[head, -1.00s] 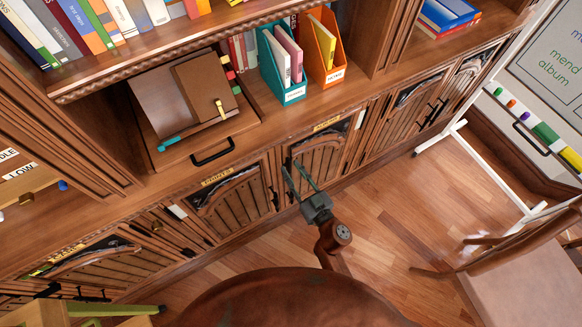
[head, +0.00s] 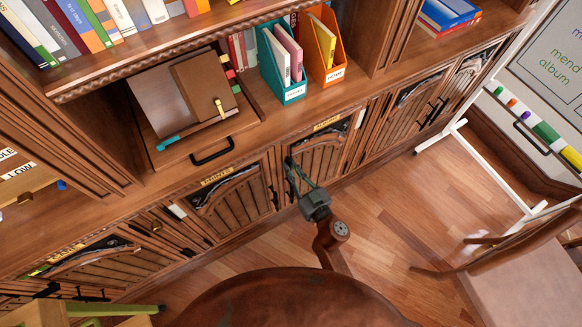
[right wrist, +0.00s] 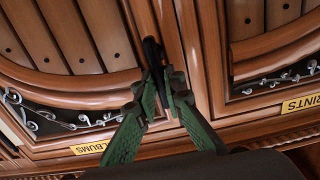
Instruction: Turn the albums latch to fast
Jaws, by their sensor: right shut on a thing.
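The albums door (head: 318,160) is a slatted wooden cupboard door with a yellow ALBUMS plate (head: 327,122); the plate also shows in the right wrist view (right wrist: 90,148). My right gripper (head: 290,168) is at the door's left edge in the head view. In the right wrist view its green fingers (right wrist: 165,80) are closed on a slim black upright piece (right wrist: 152,52) on the door's edge. Fingers hide its lower part, so I cannot tell whether it is the latch or a pull. No fast marking is readable. My left gripper is out of view.
The prints door (head: 232,205) adjoins on the left, with its black pull (head: 273,197). Above are an open shelf with teal (head: 283,75) and orange (head: 326,50) file boxes and a drawer pull (head: 212,153). A chair (head: 520,255) and whiteboard stand right. Floor between is clear.

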